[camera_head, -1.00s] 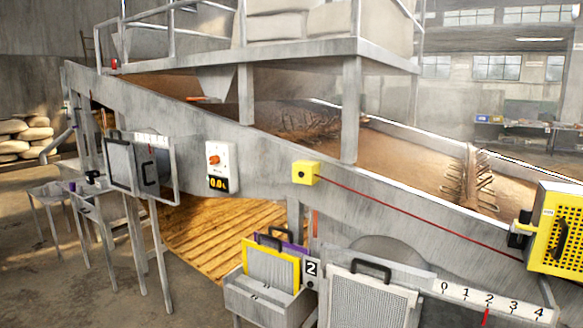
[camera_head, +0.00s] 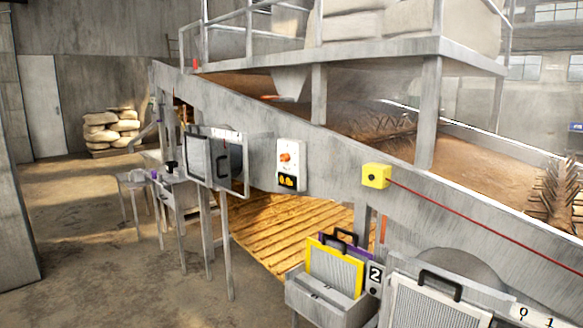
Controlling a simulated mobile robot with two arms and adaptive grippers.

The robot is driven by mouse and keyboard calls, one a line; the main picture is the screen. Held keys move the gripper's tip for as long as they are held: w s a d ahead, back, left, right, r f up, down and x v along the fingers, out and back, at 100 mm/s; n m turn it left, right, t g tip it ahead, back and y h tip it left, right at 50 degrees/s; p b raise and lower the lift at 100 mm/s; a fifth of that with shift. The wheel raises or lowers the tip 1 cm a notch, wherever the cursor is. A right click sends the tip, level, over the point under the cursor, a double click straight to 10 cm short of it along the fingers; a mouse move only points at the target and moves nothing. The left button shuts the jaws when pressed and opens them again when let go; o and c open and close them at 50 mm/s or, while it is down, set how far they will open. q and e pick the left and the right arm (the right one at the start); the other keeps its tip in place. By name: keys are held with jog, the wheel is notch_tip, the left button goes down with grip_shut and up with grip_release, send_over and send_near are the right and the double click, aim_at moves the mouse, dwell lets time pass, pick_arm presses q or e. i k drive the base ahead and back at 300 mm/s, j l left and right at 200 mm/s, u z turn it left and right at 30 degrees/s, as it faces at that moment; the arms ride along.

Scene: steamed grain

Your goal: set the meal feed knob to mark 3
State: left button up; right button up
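No knob is readably labelled as the meal feed knob. A small orange knob (camera_head: 286,157) sits on a white control panel (camera_head: 297,152) on the side of the sloping grey trough (camera_head: 340,165). Below it is a dark display (camera_head: 287,181) with orange digits, too small to read surely. A number scale (camera_head: 537,317) at the bottom right shows 0 and 1; the rest is cut off by the picture edge. A small black knob or handle (camera_head: 172,165) stands on the bench at the trough's left end. Neither of my grippers is in view.
A yellow box (camera_head: 376,176) with a red cord is on the trough side. A grey bin (camera_head: 322,297) holds framed screens beside a plate marked 2 (camera_head: 375,274). The floor at left is clear; sacks (camera_head: 112,130) lie behind.

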aim_at(285, 157)
jog(key=i+j+z, duration=0.1)
jog(key=z, duration=0.35)
jog(key=i+j+z, duration=0.2)
jog(key=z, duration=0.25)
jog(key=i, duration=0.05)
